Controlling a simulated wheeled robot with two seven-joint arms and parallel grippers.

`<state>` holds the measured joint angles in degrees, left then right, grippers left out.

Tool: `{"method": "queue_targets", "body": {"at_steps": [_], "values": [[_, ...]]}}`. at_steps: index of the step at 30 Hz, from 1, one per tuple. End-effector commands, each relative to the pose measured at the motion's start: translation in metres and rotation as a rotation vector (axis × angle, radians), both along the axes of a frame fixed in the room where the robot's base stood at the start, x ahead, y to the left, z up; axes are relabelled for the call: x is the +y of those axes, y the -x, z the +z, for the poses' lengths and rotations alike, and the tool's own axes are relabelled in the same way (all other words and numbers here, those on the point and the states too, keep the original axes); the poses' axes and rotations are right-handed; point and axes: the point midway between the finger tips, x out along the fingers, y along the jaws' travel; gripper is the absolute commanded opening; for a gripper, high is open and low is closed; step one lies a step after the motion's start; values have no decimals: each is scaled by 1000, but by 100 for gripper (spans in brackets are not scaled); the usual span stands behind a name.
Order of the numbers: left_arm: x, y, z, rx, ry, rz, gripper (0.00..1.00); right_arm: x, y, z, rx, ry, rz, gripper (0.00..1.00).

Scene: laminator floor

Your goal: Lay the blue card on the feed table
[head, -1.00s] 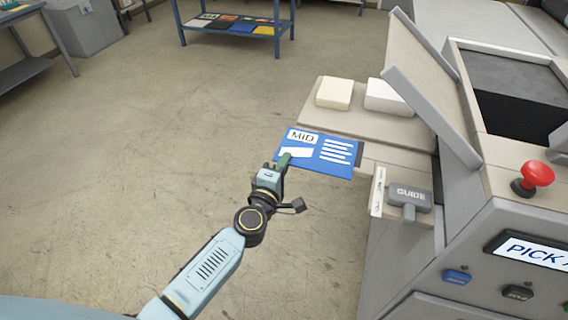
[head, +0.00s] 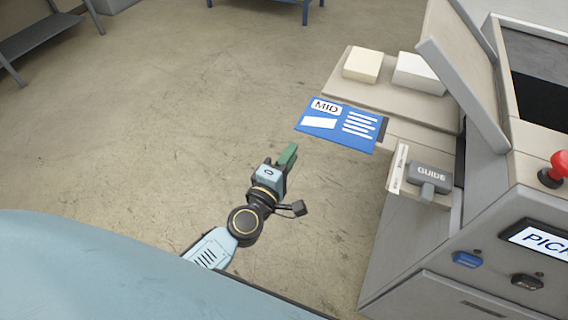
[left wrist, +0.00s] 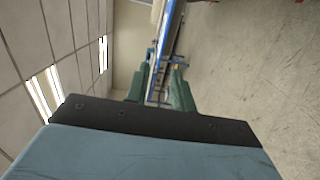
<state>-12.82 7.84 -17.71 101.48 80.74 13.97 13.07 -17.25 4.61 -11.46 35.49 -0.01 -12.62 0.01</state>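The blue card (head: 340,127), marked MID with white lines, lies flat at the near part of the beige feed table (head: 420,137). Its left part sticks out past the table's edge over the floor. In the left wrist view the card (left wrist: 172,30) shows nearly edge-on, beyond the fingers. My left gripper (head: 288,157) is below and left of the card in the head view, apart from it. In the left wrist view its green fingers (left wrist: 160,88) stand apart with nothing between them. My right gripper is not in view.
A cream block (head: 362,64) and a white block (head: 420,73) sit on the shelf behind the card. The GUIDE handle (head: 430,177) and red button (head: 556,168) are on the machine at right. Open floor lies left.

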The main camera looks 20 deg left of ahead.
Motion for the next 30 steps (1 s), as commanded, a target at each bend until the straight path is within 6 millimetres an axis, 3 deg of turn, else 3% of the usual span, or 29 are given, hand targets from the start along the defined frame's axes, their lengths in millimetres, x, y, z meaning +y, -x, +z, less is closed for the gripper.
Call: {"method": "queue_targets", "body": {"at_steps": [6, 16, 19, 20, 23, 25, 29, 30], "values": [[2, 25, -1, 1, -1, 0, 24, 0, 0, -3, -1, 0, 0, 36], [3, 29, -1, 1, -4, 0, 24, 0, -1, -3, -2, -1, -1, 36], [2, 30, -19, 28, -63, -13, 24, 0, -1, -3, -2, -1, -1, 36], [2, 32, -30, 45, -100, -21, 24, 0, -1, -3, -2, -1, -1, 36], [2, 43, -88, 136, -287, -74, 24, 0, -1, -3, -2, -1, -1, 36], [4, 61, -143, 230, -461, -144, 24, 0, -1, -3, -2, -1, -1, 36], [14, 119, -250, 429, -786, -334, 24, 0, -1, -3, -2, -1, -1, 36], [19, 143, -280, 493, -877, -405, 24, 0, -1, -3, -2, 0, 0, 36]]}}
